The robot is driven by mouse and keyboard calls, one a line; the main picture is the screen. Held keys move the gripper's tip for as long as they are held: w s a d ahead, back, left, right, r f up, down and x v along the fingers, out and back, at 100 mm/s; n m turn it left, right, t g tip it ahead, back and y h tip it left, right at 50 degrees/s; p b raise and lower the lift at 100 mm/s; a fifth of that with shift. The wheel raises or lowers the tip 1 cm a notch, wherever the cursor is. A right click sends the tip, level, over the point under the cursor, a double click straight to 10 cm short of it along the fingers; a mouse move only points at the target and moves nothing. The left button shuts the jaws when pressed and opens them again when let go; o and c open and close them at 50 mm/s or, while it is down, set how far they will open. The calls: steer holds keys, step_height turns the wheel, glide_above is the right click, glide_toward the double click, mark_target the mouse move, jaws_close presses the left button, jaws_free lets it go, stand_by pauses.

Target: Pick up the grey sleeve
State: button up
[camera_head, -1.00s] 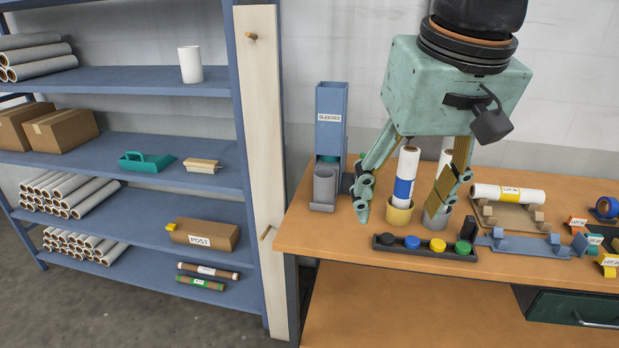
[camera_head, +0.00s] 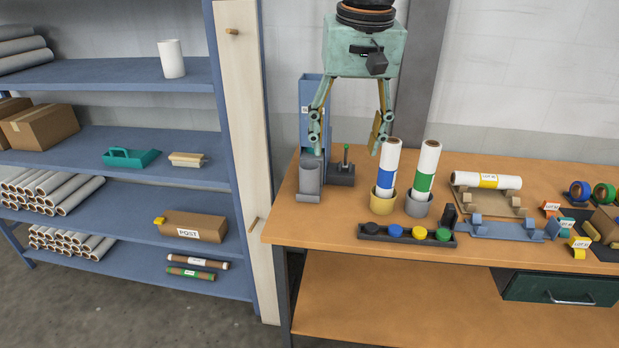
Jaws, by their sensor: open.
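The grey sleeve (camera_head: 309,178) stands upright at the foot of the blue sleeve dispenser (camera_head: 312,88), near the left end of the wooden workbench. My gripper (camera_head: 346,148) is open and empty. It hangs above the bench with its fingers pointing down, higher than the sleeve and to its right in the picture. Its left finger overlaps the dispenser in the view and partly covers its label. The gripper and the sleeve are apart.
Two upright rolls, blue-banded (camera_head: 388,165) and green-banded (camera_head: 425,170), stand in holders right of the sleeve. A tray of coloured caps (camera_head: 407,236) lies in front. A shelf post (camera_head: 244,150) rises at left.

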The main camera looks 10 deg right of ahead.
steer(key=w+f+p, duration=0.2)
steer(key=w, duration=0.9)
steer(key=m+g+p, duration=0.2)
steer(key=p, duration=0.5)
glide_above(309, 185)
steer(key=w, duration=0.4)
step_height(309, 185, down, 18)
steer(key=shift+s+d, duration=0.2)
steer(key=shift+d, duration=0.15)
steer(key=shift+f, duration=0.1)
steer(key=shift+f, duration=4.25)
steer(key=shift+s+d+f+b, duration=0.1)
steer(key=shift+f+b, duration=0.25)
steer(key=shift+f, duration=2.25)
